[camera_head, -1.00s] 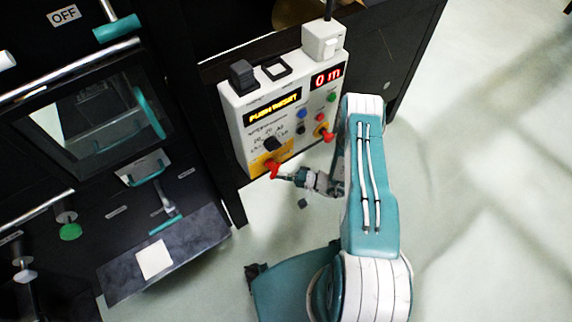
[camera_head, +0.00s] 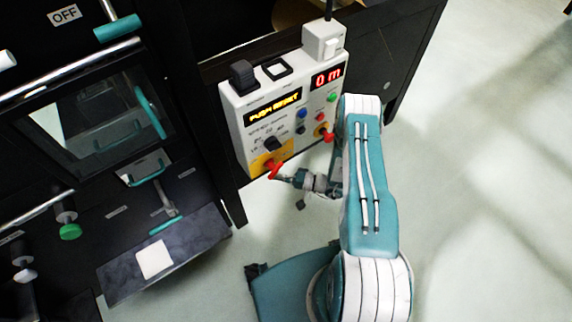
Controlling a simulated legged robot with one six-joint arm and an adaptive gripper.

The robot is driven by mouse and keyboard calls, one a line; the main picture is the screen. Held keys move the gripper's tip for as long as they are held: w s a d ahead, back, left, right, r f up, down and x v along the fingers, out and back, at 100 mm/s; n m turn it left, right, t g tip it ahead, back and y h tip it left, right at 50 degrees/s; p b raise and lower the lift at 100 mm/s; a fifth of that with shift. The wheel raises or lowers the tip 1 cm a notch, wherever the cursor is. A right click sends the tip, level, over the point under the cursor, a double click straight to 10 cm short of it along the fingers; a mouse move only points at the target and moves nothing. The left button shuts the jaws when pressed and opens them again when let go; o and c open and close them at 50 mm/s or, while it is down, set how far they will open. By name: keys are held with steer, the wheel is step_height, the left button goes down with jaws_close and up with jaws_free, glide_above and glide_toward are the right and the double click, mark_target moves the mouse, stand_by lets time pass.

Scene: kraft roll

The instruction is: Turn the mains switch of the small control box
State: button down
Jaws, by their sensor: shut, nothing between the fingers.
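The small control box (camera_head: 240,133) is white and hangs on the dark cabinet, upper middle of the head view. Its yellow display (camera_head: 274,106) reads "PUSH RESET" and a red display (camera_head: 326,77) reads "0 m". A red switch handle (camera_head: 274,171) sits on a yellow patch at the box's lower left corner. A second red knob (camera_head: 327,136) sits on another yellow patch at the lower right. My gripper (camera_head: 285,179) is shut at the left red handle, with its tip at or very near it. Whether they touch I cannot tell.
A black rotary knob (camera_head: 272,143) and several coloured buttons are on the box face. At left stands a black machine with a window (camera_head: 95,115), teal handles and a dark shelf (camera_head: 125,277). The pale floor (camera_head: 480,200) at right is clear.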

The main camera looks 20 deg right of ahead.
steer(key=s+d+f, duration=0.4)
steer(key=d+f, duration=0.4)
steer(key=d, duration=0.1)
steer(key=shift+s+d, duration=0.15)
steer(key=shift+d, duration=0.15)
steer(key=w+a+r+n+g+h, duration=0.25)
steer(key=r+g, duration=0.25)
steer(key=r, duration=1.2)
steer(key=w+a+r+n+g+h, duration=0.1)
steer(key=w+r+n+g+h, duration=0.25)
steer(key=r, duration=1.25)
steer(key=s+a+r+t+h, duration=0.2)
steer(key=s+r+t+h, duration=0.4)
steer(key=s+r, duration=1.5)
steer(key=r+h, duration=0.1)
steer(key=h, duration=0.3)
steer(key=shift+a+r+m, duration=0.2)
steer(key=shift+a+m, duration=0.1)
steer(key=shift+a, duration=0.05)
